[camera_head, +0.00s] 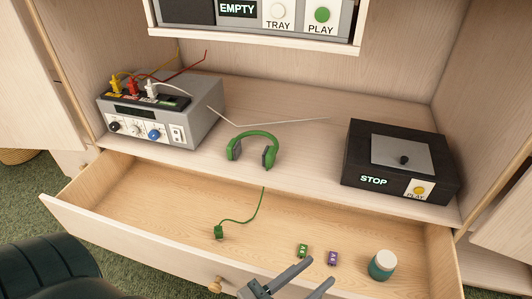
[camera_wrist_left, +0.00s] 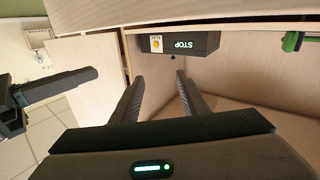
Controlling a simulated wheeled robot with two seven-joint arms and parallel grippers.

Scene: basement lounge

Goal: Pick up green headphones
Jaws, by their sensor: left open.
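The green headphones (camera_head: 253,149) stand on the cabinet shelf, between the grey box and the black STOP box. A green cable with a plug (camera_head: 218,232) hangs from the shelf edge into the open drawer. My left gripper (camera_head: 321,270) is open and empty, over the front of the drawer, to the right of and nearer than the headphones. Its spread fingers also show in the left wrist view (camera_wrist_left: 160,76), where a green part of the headphones (camera_wrist_left: 293,40) is at the upper right edge. My right gripper (camera_wrist_left: 45,92) appears at the left there; its jaw state is unclear.
The grey box (camera_head: 165,112) with cables stands left; the black STOP box (camera_head: 400,160) stands right. A thin white rod (camera_head: 285,122) lies behind the headphones.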

